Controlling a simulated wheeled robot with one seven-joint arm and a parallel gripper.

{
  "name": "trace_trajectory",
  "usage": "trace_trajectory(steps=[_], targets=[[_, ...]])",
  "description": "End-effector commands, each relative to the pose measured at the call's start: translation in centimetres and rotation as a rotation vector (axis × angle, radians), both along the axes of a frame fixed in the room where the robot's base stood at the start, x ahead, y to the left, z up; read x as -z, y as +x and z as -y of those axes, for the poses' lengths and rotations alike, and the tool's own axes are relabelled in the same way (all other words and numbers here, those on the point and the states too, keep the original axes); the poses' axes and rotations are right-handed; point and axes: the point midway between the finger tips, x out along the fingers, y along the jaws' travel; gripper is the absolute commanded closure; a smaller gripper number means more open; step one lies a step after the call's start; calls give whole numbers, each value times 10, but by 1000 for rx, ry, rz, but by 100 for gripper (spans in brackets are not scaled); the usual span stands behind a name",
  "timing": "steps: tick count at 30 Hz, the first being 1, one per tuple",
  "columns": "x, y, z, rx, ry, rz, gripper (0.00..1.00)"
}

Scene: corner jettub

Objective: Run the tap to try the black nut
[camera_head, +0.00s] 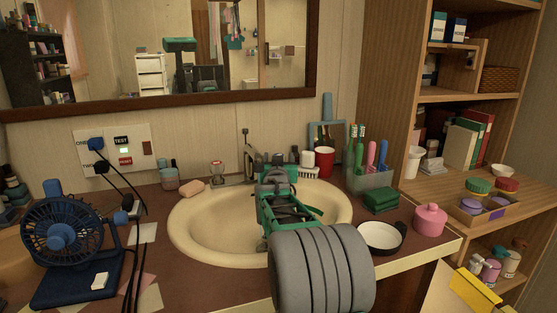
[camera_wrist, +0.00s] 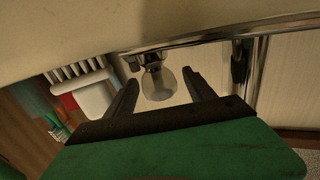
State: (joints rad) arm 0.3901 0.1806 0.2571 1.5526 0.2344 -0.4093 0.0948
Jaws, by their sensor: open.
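The cream basin (camera_head: 187,226) has a chrome tap (camera_head: 240,178) at its back, partly behind my gripper. A clear knob with a reddish top (camera_head: 217,171) stands left of the tap. My gripper (camera_head: 276,165) is over the back right of the basin. In the wrist view my open gripper (camera_wrist: 161,80) has another clear knob (camera_wrist: 157,84) showing between its fingers; I cannot tell whether they touch it. The chrome pipe (camera_wrist: 258,68) runs to the right of the fingers, with a dark part (camera_wrist: 237,64) on it. I cannot tell whether this is the black nut.
Soap (camera_head: 192,188) lies at the left, and a blue fan (camera_head: 62,238) stands farther left. A mirror frame (camera_head: 200,99) hangs above.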

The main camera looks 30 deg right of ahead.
Motion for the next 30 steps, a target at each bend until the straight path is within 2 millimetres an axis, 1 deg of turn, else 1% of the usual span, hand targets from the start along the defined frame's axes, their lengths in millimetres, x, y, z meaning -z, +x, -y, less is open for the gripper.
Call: trace_trajectory(steps=[2, 5, 8, 12, 16, 19, 27, 30], targets=[[0, 0, 0, 0, 0, 0, 37], [-2, -6, -5, -1, -1, 1, 37], [-2, -21, -15, -2, 0, 0, 37], [-2, -45, -32, -2, 0, 0, 37], [-2, -60, -43, -1, -1, 1, 37], [0, -64, -45, -1, -1, -1, 37], [-1, -64, -46, -2, 2, -5, 37], [-6, -67, -54, -11, 17, -45, 37]])
